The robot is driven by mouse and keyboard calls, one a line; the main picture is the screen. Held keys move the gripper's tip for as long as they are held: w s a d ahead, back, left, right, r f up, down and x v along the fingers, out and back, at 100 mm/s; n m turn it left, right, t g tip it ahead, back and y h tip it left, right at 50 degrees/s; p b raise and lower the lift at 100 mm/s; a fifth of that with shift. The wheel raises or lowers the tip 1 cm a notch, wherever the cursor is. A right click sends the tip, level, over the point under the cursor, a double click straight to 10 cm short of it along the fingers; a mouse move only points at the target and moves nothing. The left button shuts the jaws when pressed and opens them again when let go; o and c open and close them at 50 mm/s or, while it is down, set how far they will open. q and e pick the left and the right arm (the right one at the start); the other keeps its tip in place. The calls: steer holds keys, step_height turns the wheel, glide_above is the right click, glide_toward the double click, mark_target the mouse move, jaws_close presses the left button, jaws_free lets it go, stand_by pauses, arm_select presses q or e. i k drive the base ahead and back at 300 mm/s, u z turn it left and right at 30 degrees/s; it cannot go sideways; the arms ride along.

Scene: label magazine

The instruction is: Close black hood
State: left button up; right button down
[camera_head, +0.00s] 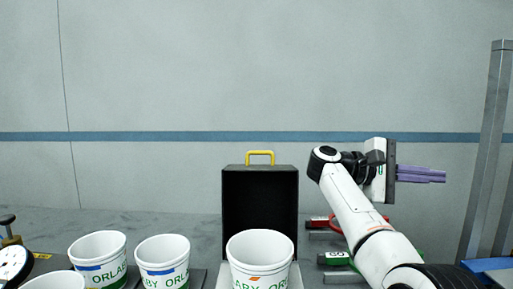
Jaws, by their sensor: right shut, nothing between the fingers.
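The black hood (259,195) stands upright and open behind a white bucket, with its dark inner side facing me. A yellow handle (260,154) sits on its top edge. The bucket hides the lower part of the hood. My right gripper (440,176) is to the right of the hood, at about the height of its upper part and apart from it. Its purple fingers point right, away from the hood, and are shut with nothing between them. My left gripper is out of view.
A white bucket (259,262) with green lettering stands in front of the hood. More white buckets (163,263) stand to the left. Red and green tools (335,258) lie right of the hood, partly behind my arm. A metal post (488,150) rises at far right.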

mark_target(254, 197)
steer(key=k, duration=0.9)
steer(key=u, duration=1.2)
steer(key=i, duration=1.7)
steer(key=z, duration=0.65)
